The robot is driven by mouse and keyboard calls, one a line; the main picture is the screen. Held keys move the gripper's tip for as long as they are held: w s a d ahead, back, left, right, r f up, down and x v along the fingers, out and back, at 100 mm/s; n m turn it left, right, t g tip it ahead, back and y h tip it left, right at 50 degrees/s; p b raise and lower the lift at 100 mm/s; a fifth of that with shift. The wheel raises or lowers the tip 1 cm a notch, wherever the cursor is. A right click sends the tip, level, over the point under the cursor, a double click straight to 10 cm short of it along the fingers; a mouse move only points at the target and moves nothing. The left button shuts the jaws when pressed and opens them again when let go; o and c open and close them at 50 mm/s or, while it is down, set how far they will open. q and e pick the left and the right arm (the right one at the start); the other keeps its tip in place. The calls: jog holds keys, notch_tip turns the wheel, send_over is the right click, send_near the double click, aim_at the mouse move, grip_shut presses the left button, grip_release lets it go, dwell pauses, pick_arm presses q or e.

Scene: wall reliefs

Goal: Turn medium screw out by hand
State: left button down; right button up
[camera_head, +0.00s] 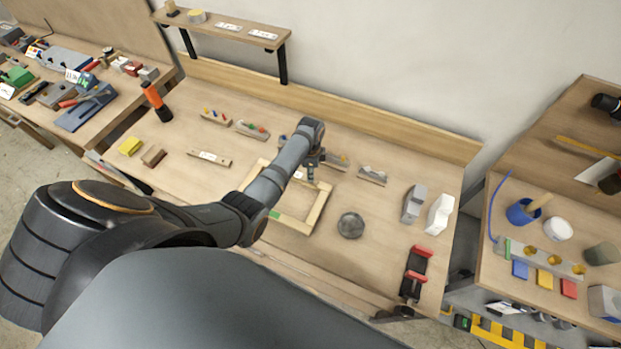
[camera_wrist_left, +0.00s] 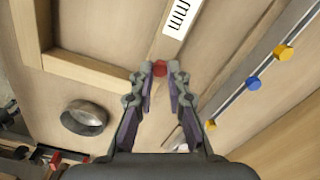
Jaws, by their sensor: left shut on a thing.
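My left gripper (camera_head: 312,172) reaches over the middle of the workbench. In the left wrist view, its fingertips (camera_wrist_left: 160,70) are shut on a small red head (camera_wrist_left: 160,68), which looks like a screw head. The red head is at the end of a wooden strip with a black-and-white label (camera_wrist_left: 178,18). Its shank is hidden, and I cannot tell how far it is seated. Yellow (camera_wrist_left: 283,52) and blue (camera_wrist_left: 254,82) heads stand along a grey rail to the right. My right gripper is not in view.
A wooden frame (camera_head: 296,224) lies below the gripper, with a round grey dish (camera_head: 350,225) beside it. Small holders (camera_head: 252,129) stand behind to the left. A red-and-black clamp (camera_head: 415,275) is at the bench's right front. The front right middle has some free room.

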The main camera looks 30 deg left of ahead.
pick_arm(q)
jog(key=n, duration=0.2)
jog(key=shift+n, duration=0.4)
jog(key=shift+n, duration=0.3)
jog(key=n, duration=0.4)
jog(key=shift+n, duration=0.3)
jog(key=n, duration=0.5)
